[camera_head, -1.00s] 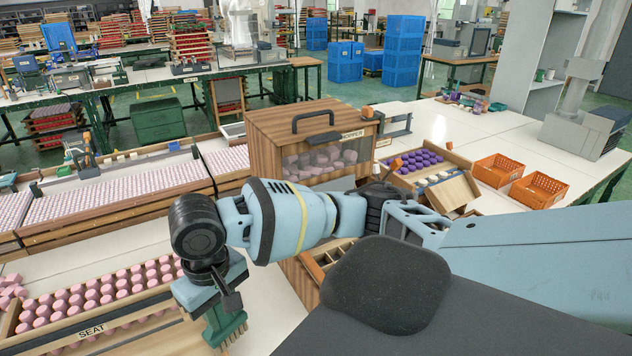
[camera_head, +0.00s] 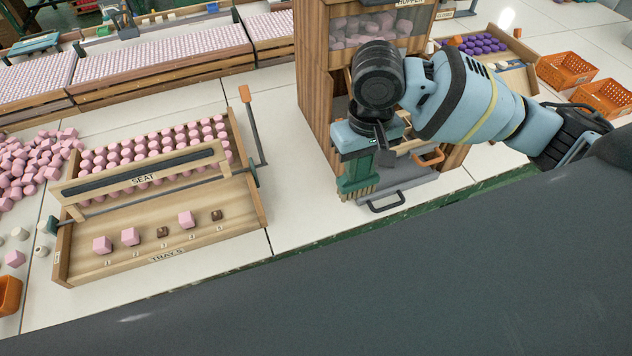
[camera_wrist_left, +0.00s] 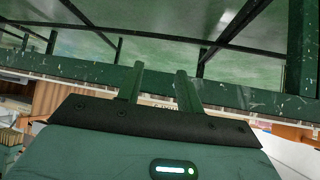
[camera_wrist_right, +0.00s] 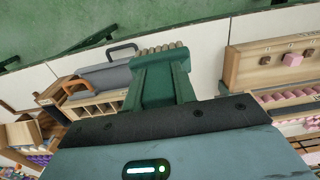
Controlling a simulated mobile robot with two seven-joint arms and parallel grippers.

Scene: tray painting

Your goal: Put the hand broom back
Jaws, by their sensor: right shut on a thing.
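The hand broom (camera_head: 357,186) is a green block with a row of tan bristles. My right gripper (camera_head: 360,165) is shut on it and holds it bristles down, in front of the wooden hopper box's lower opening. The right wrist view shows the broom (camera_wrist_right: 158,88) between the fingers, bristles at the far end. Whether the bristles touch anything is unclear. My left gripper (camera_wrist_left: 160,85) shows only in its own wrist view, its two green fingers apart with nothing between them.
The hopper (camera_head: 312,70) stands behind my right gripper. A grey piece with a black handle (camera_head: 386,203) lies beside the broom, near the table's front edge. The SEAT tray (camera_head: 258,205) with pink blocks is at left. White table (camera_head: 300,215) is clear between them.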

